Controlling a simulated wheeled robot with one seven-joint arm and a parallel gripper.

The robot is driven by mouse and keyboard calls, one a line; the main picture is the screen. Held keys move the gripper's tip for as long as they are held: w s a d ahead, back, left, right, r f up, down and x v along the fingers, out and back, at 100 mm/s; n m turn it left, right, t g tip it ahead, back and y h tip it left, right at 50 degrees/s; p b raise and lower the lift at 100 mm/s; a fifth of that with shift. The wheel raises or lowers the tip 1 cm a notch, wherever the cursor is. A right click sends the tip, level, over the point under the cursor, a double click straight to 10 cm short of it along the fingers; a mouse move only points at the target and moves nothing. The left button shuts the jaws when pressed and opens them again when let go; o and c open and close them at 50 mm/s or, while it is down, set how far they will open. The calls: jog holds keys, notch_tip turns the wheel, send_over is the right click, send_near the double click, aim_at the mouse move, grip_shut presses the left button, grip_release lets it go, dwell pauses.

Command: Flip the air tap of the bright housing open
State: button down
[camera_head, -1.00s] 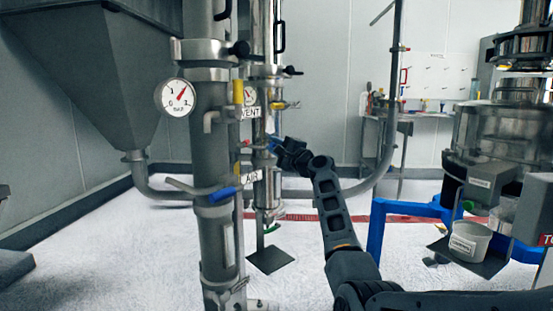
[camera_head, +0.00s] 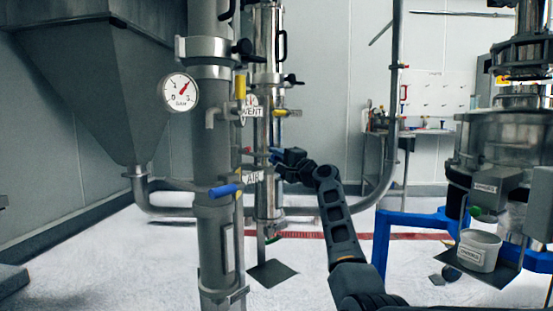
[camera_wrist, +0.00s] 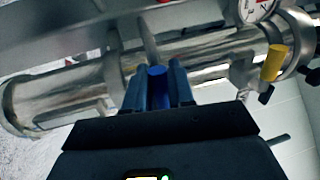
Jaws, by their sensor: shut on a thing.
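The bright housing (camera_head: 267,190) is the shiny upright metal tube behind a duller grey housing (camera_head: 208,130). In the head view my gripper (camera_head: 274,157) is at the bright housing's side, at about the height of the AIR label (camera_head: 253,177). In the wrist view the blue handle (camera_wrist: 157,76) of the air tap lies between the two fingers of my gripper (camera_wrist: 158,88), which is shut on it. The bright housing (camera_wrist: 65,92) runs across the wrist view behind the fingers. The tap's valve body is mostly hidden by the fingers and handle.
The grey housing has its own blue-handled tap (camera_head: 225,190) and a pressure gauge (camera_head: 179,92). A yellow-handled tap (camera_wrist: 272,62) sits farther along the bright housing. A blue frame (camera_head: 384,235) and a white bucket (camera_head: 478,251) stand at the right.

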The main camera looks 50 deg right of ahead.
jog(key=c, duration=1.1)
grip_release()
jog(key=shift+f, duration=0.1)
jog(key=shift+s, duration=0.1)
jog(key=p+v, duration=0.2)
jog(key=v, duration=0.5)
jog(key=shift+s, duration=0.3)
jog(key=shift+a+f, duration=0.1)
jog(key=shift+f, duration=0.05)
